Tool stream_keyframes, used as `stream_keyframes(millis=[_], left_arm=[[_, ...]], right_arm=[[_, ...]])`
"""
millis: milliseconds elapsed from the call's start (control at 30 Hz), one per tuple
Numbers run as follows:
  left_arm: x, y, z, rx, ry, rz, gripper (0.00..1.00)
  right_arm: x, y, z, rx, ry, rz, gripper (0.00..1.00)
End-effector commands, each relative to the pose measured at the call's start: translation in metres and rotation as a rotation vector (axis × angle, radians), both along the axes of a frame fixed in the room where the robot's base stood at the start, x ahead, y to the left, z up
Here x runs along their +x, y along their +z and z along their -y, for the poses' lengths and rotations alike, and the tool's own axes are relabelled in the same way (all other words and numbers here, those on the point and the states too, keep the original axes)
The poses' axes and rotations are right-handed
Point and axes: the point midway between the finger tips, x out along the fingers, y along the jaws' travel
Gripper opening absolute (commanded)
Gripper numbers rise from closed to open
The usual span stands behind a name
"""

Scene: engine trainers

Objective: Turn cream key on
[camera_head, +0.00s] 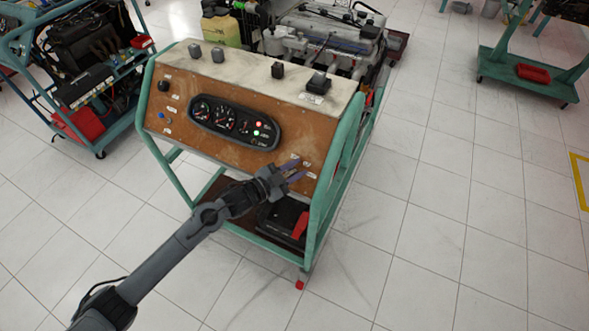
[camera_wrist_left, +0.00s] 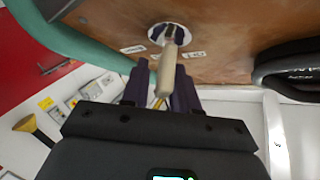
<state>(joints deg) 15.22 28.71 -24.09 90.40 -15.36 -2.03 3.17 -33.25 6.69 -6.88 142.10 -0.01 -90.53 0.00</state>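The cream key (camera_wrist_left: 167,72) sits in a round metal switch (camera_wrist_left: 156,33) on the brown panel (camera_wrist_left: 220,40) and points toward my left wrist camera. In the head view the key is too small and too close to my fingers to make out. My left gripper (camera_head: 299,170) is at the lower right of the brown panel (camera_head: 185,112). In the left wrist view its dark purple fingers (camera_wrist_left: 162,68) stand apart on either side of the key, with a narrow gap on the left side. I cannot tell whether the right finger touches it. My right gripper is not in view.
The panel holds a gauge cluster (camera_head: 235,122) with red and green lights lit. A teal frame (camera_head: 326,175) surrounds the trainer, and an engine (camera_head: 325,40) stands behind. Another trainer (camera_head: 90,65) is at left, a green stand (camera_head: 525,60) at right. Tiled floor is clear at right.

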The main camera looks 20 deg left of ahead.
Motion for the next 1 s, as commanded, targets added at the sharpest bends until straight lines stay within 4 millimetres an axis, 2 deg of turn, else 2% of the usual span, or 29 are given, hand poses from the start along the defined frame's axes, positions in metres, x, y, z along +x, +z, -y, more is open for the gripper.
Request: stream_keyframes(millis=[300,467,1000], left_arm=[[0.000,0.000,0.000,-0.001,0.000,-0.001,0.36],[-0.007,0.001,-0.005,0.000,0.001,-0.001,0.36],[-0.076,0.010,-0.050,0.000,0.000,-0.002,0.36]], right_arm=[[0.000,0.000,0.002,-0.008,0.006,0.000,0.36],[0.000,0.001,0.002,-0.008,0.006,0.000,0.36],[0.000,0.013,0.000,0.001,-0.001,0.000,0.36]])
